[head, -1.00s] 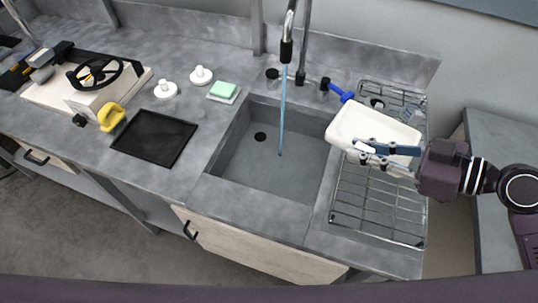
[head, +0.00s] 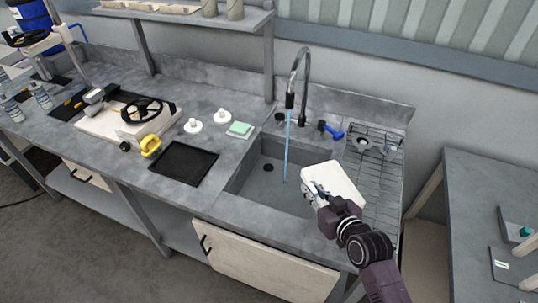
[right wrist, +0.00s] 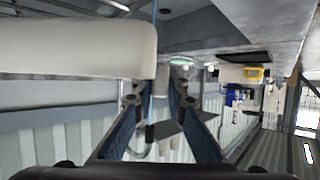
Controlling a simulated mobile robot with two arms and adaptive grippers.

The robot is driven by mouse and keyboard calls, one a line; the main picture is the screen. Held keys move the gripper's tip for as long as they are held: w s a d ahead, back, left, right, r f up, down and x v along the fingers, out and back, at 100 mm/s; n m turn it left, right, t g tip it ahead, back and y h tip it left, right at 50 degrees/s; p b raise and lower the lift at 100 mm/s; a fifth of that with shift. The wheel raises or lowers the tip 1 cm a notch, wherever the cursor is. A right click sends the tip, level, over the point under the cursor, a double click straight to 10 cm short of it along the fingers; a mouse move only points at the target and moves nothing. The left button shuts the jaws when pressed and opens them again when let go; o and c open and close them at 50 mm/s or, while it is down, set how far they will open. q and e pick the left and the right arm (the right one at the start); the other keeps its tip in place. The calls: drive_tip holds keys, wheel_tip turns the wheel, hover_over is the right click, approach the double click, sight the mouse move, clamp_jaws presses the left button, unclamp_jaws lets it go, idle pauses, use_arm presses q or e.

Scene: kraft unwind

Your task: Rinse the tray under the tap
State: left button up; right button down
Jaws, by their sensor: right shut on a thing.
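My right gripper (head: 318,193) is shut on the white tray (head: 336,182). It holds the tray by its near left edge, over the right side of the sink (head: 256,184). The tray also fills the upper left of the right wrist view (right wrist: 75,48), beside the fingers (right wrist: 160,102). The tap (head: 304,68) curves over the sink, and a thin blue stream of water (head: 287,150) runs from it into the basin. The tray is to the right of the stream, apart from it in the head view. My left gripper is not in view.
A wire drying rack (head: 382,185) lies right of the sink. A blue-handled brush (head: 334,132) is behind the basin. A green sponge (head: 240,129) and a black mat (head: 184,162) lie on the counter to the left. Another table (head: 490,190) stands at the right.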

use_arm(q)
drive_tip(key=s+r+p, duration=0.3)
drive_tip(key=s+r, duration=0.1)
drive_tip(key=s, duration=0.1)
use_arm(e)
drive_tip(key=w+a+r, duration=0.2)
drive_tip(key=a+r, duration=0.4)
drive_tip(key=a, duration=0.6)
use_arm(q)
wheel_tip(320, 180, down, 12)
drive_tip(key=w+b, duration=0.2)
drive_tip(key=b, duration=0.9)
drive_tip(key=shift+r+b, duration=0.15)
drive_tip(key=shift+b, duration=0.25)
use_arm(e)
drive_tip(key=w+f, duration=0.2)
drive_tip(key=w, duration=1.2)
drive_tip(key=shift+w+f, duration=0.2)
drive_tip(key=shift+f, duration=0.1)
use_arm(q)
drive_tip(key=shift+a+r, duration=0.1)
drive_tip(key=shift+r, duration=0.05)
use_arm(e)
drive_tip(key=shift+d, duration=0.25)
use_arm(q)
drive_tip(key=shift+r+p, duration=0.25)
drive_tip(key=shift+p, duration=0.1)
use_arm(e)
drive_tip(key=shift+d, duration=0.45)
drive_tip(key=shift+a, duration=0.15)
